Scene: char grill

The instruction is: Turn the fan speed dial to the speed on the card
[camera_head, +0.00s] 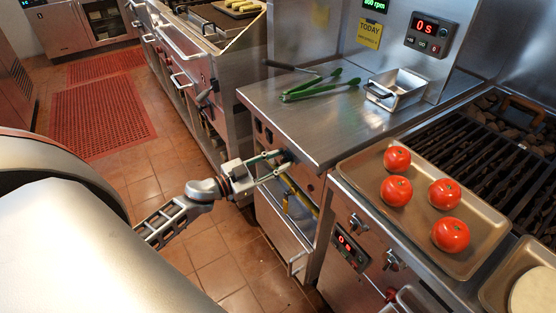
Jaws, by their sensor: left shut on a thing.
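The yellow card (369,33) headed "TODAY" is on the steel back panel; its smaller line is too small to read. Above it, a green display (374,5) is cut by the top edge and seems to read 800 rpm. The fan speed dial (284,157) is a dark knob on the counter's front face, partly hidden by my fingers. My left gripper (271,166) reaches it from the left, with its fingers shut around the dial. The dial's pointer cannot be made out. My right gripper is not in view.
Green tongs (318,86) and a small steel pan (396,90) sit on the steel counter (320,128). A tray (478,256) with several tomatoes is at the right, beside the grill grate (470,125). Below the dial, a drawer (282,232) stands open.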

